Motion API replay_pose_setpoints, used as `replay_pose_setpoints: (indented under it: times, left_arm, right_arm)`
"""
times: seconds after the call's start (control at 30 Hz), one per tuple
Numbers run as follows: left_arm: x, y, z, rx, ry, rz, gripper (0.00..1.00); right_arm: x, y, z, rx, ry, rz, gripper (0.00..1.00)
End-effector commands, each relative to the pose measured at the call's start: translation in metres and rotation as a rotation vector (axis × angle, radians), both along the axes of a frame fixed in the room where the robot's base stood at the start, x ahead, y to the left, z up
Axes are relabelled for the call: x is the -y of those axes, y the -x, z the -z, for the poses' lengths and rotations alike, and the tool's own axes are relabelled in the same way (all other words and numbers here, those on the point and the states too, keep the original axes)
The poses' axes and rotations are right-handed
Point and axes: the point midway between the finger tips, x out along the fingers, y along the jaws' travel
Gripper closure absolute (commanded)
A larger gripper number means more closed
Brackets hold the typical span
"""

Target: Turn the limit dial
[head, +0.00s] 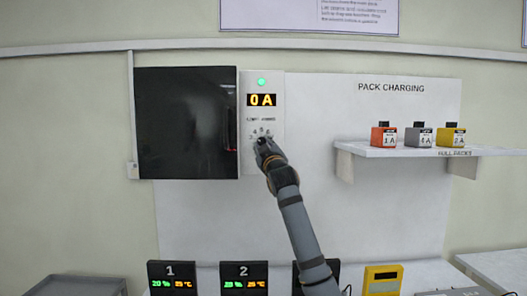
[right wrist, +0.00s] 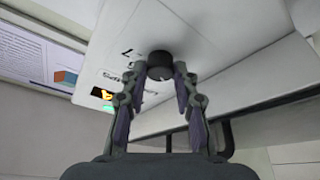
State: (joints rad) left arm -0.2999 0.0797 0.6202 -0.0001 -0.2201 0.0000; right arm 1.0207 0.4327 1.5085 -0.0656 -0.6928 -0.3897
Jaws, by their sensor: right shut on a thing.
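The limit dial is a small dark round knob (right wrist: 160,66) on the white control panel (head: 276,95), below the amber display (head: 262,100) that reads 0 A. Small numbers are printed around the dial; the 4 and 6 show best in the head view. My right gripper (head: 264,146) is at the dial and covers most of it in the head view. In the right wrist view its two fingers (right wrist: 158,84) are on either side of the knob, shut on it. My left gripper is not in view.
A green light (head: 261,82) is lit above the display. A black panel (head: 187,122) is at the left. A shelf (head: 410,152) at the right holds orange, grey and yellow packs. Numbered units (head: 171,278) with lit readouts and a yellow device (head: 382,280) stand below.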

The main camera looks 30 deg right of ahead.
Motion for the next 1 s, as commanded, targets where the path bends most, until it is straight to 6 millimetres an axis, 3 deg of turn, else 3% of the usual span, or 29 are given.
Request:
replay_pose_setpoints:
  times: [0.1, 0.4, 1.0]
  left_arm:
    - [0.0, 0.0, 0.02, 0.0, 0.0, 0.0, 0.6]
    - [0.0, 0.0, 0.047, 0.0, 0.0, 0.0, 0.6]
    - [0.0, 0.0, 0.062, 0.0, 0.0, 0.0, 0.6]
  right_arm:
    - [-0.001, 0.0, 0.006, 0.047, -0.074, 0.0, 1.0]
    - [-0.003, -0.001, 0.005, 0.156, -0.253, -0.002, 1.0]
    - [-0.003, -0.002, 0.002, 0.234, -0.384, 0.0, 1.0]
